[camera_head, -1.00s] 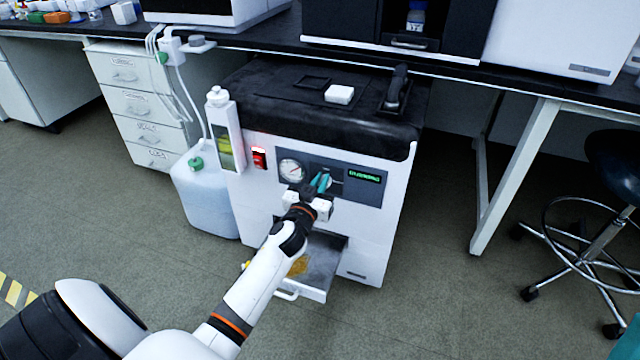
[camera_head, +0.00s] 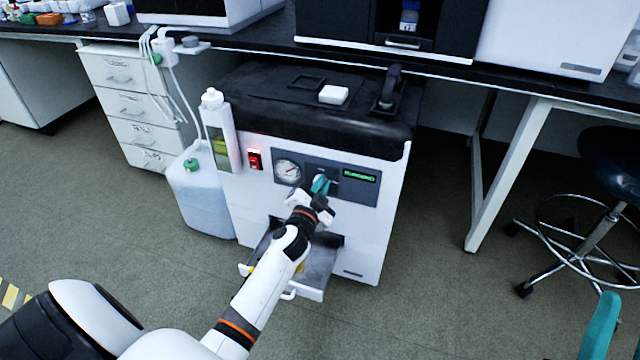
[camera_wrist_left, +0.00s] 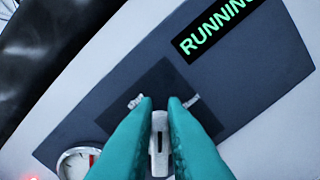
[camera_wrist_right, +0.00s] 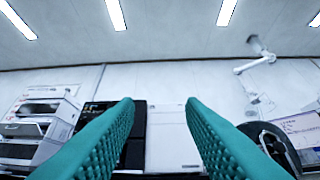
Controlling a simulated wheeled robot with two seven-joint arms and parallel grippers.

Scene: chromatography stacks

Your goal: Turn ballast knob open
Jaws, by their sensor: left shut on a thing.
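The ballast knob (camera_wrist_left: 159,143) is a small white piece with a dark slot, on a dark square plate of the pump's front panel. My left gripper (camera_head: 320,184) reaches it from the front, and its teal fingers are closed on the knob's two sides. In the left wrist view the panel is tilted relative to the fingers, and the knob lines up with them. The green display (camera_head: 360,176) on the pump (camera_head: 376,225) reads RUNNING in the left wrist view. My right gripper (camera_wrist_right: 158,108) is open and empty; a teal finger shows at the head view's lower right.
A gauge (camera_head: 287,171) and a lit red switch (camera_head: 254,159) sit left of the knob. An open tray (camera_head: 312,285) juts out below my left arm. A white jug (camera_head: 200,205) stands left of the pump. A stool (camera_head: 605,215) is at right.

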